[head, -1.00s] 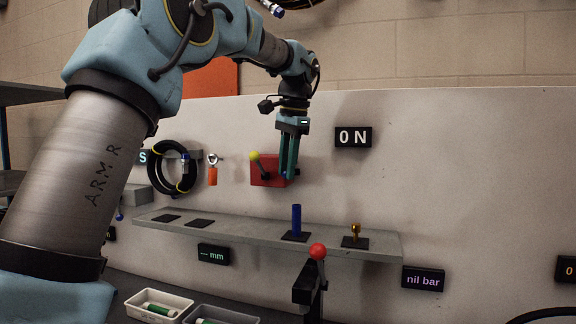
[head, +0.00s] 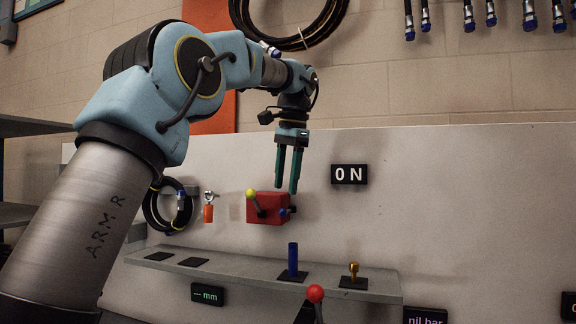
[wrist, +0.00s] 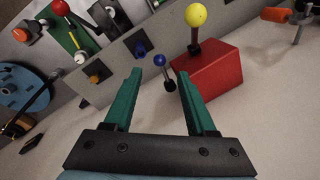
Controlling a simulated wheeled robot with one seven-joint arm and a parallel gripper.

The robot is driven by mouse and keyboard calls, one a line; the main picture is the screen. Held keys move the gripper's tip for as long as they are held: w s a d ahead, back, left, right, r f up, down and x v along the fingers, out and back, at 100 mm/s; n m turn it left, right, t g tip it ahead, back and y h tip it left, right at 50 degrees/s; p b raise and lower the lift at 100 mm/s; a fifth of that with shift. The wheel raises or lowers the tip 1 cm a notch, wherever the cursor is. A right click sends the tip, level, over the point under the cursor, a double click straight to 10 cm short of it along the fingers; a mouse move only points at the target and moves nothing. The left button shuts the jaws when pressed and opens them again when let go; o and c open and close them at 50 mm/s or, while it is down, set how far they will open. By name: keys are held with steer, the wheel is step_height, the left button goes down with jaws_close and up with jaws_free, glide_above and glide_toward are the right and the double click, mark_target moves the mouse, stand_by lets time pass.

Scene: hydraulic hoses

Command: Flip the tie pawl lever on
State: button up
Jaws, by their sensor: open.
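A red box (head: 266,208) is mounted on the pale wall panel. A lever with a yellow ball (head: 251,193) rises from its left part, tilted left. A smaller lever with a blue ball (head: 283,212) is at its right side. No label shows which one is the tie pawl lever. My gripper (head: 286,188) is open and empty, its green fingers pointing down just above the box's right end. In the wrist view the blue ball (wrist: 159,60) appears between the fingertips, and the yellow ball (wrist: 195,15) and red box (wrist: 207,80) are right of them. I see no contact.
Below, a grey shelf (head: 220,277) holds a blue post (head: 293,259) and a brass fitting (head: 354,270). A red-ball lever (head: 315,293) stands in front. A "0 N" display (head: 349,174) is to the right. A coiled hose and an orange-handled item (head: 208,213) hang left.

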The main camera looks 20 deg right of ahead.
steer(key=r, duration=0.3)
steer(key=s+r, duration=0.1)
steer(key=r, duration=0.1)
steer(key=shift+d+p, duration=0.1)
steer(key=shift+p, duration=0.2)
steer(key=shift+f, duration=0.1)
